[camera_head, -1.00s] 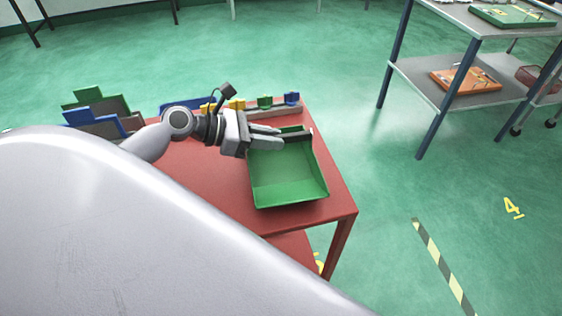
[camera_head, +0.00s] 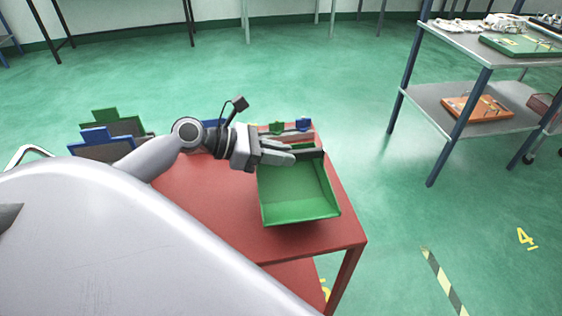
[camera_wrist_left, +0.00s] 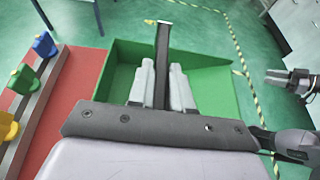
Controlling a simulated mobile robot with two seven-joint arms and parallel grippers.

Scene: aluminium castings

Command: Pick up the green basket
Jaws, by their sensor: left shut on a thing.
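The green basket (camera_head: 298,192) is an open, sloped tray over the right part of the red table (camera_head: 215,205). It looks empty. My left gripper (camera_head: 284,157) reaches in from the left at the basket's far end, shut on its dark upright edge. In the left wrist view, the gripper's two fingers (camera_wrist_left: 162,85) close on this dark strip, with the green basket (camera_wrist_left: 215,92) around them. Whether the basket's underside touches the table is hidden.
A rack with blue and green pieces (camera_head: 303,125) stands behind the basket. Blue and green holders (camera_head: 105,137) stand at the table's left. A grey shelf (camera_head: 425,97) with orange and green trays stands at the right. The floor between table and shelf is clear.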

